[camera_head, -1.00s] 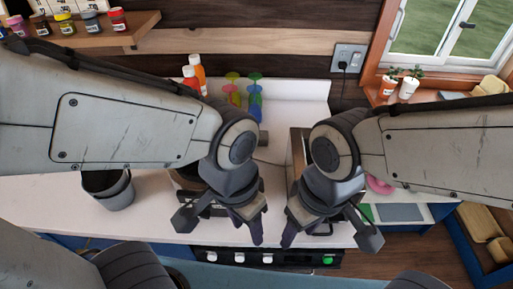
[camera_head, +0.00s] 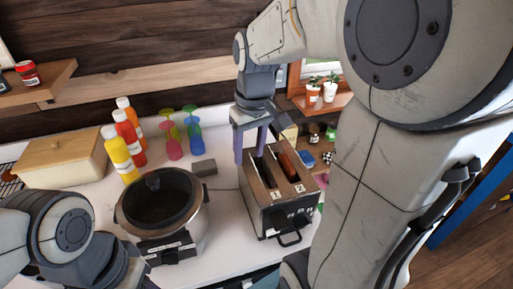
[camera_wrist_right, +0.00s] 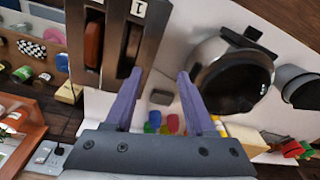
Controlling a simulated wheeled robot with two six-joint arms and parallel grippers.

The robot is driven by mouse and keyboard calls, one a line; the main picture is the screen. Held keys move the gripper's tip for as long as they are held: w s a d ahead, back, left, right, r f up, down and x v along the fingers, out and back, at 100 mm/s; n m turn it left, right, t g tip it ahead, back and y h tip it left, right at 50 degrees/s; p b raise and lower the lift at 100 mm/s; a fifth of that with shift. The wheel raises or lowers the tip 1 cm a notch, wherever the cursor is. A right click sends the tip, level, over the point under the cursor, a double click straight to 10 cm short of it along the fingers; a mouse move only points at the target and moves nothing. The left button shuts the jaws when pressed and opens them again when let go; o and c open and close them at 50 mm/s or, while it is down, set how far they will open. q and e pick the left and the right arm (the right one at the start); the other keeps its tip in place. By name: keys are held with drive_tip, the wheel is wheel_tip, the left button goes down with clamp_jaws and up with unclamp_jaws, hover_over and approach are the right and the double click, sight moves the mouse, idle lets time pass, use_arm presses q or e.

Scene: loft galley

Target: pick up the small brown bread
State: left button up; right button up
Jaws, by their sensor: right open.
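The small brown bread (camera_head: 291,166) sits in the right slot of the metal toaster (camera_head: 262,205) on the white counter, with its top edge showing. My right gripper (camera_head: 250,152) points down at the toaster's back left edge, open and empty. In the right wrist view its fingers (camera_wrist_right: 159,76) are apart, to the right of the bread and clear of it. Of my left arm only links show at lower left; its fingers are out of view.
A round cooker (camera_head: 160,205) stands left of the toaster. Behind it are sauce bottles (camera_head: 130,135), coloured glasses (camera_head: 182,135) and a small grey block (camera_head: 204,167). A bread box (camera_head: 62,158) is at the back left. Potted plants (camera_head: 322,92) stand on the sill.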

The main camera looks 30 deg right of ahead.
drive_tip(key=d+r+m, duration=0.2)
drive_tip(key=d+m, duration=0.1)
drive_tip(key=d, duration=0.9)
hover_over(287, 159)
drive_tip(key=shift+h, duration=0.3)
drive_tip(key=f, duration=0.5)
drive_tip(key=shift+s+p, duration=0.3)
drive_tip(key=shift+s, duration=0.1)
drive_tip(key=f+p, duration=0.1)
drive_tip(key=f, duration=0.3)
drive_tip(key=shift+w, duration=0.2)
drive_tip(key=shift+w+f, duration=0.1)
drive_tip(key=shift+f, duration=0.55)
drive_tip(key=shift+f, duration=0.25)
clamp_jaws()
